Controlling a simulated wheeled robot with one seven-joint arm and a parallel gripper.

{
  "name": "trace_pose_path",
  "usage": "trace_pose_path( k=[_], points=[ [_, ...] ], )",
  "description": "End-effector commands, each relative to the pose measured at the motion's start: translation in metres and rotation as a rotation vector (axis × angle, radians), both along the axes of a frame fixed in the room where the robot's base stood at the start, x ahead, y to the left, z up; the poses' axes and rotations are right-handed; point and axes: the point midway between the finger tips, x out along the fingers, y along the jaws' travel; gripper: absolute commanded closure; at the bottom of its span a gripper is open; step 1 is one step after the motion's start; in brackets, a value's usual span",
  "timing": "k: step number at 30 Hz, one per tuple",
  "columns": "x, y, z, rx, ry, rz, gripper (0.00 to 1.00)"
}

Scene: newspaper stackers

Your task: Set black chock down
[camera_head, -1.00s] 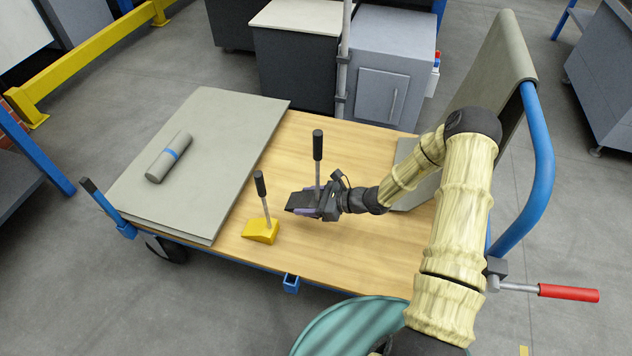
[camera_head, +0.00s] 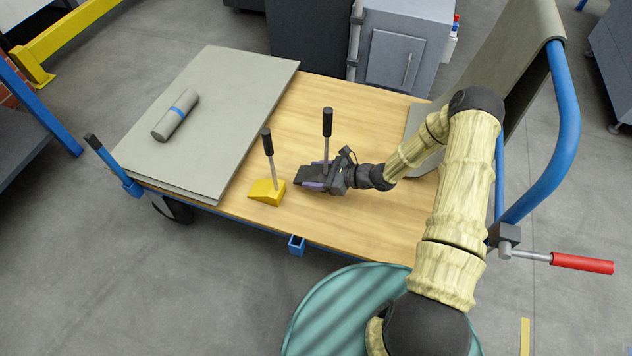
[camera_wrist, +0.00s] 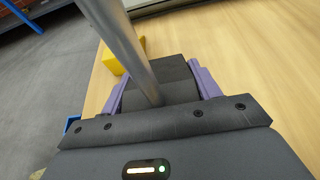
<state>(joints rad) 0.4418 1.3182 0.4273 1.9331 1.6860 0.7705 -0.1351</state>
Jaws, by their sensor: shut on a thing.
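The black chock (camera_head: 312,172) is a dark wedge with an upright metal rod and black grip. My gripper (camera_head: 316,184) is shut on it, with its purple fingers on both sides of the wedge. In the wrist view the chock (camera_wrist: 172,82) sits between the fingers, and its rod rises close to the camera. The chock is low over or on the wooden cart deck (camera_head: 345,110); I cannot tell whether its underside touches the wood. A yellow chock (camera_head: 266,191) with a similar rod stands on the deck just left of it.
A blue push bar (camera_head: 568,130) with a draped grey sheet stands at right. Bare wood lies behind and in front of my gripper.

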Motion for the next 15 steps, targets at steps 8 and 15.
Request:
trace_pose_path(
  k=[8, 15],
  points=[
    [0.001, 0.001, -0.038, 0.002, -0.002, 0.0, 0.79],
    [0.001, 0.001, -0.037, 0.003, -0.002, 0.0, 0.79]
  ],
)
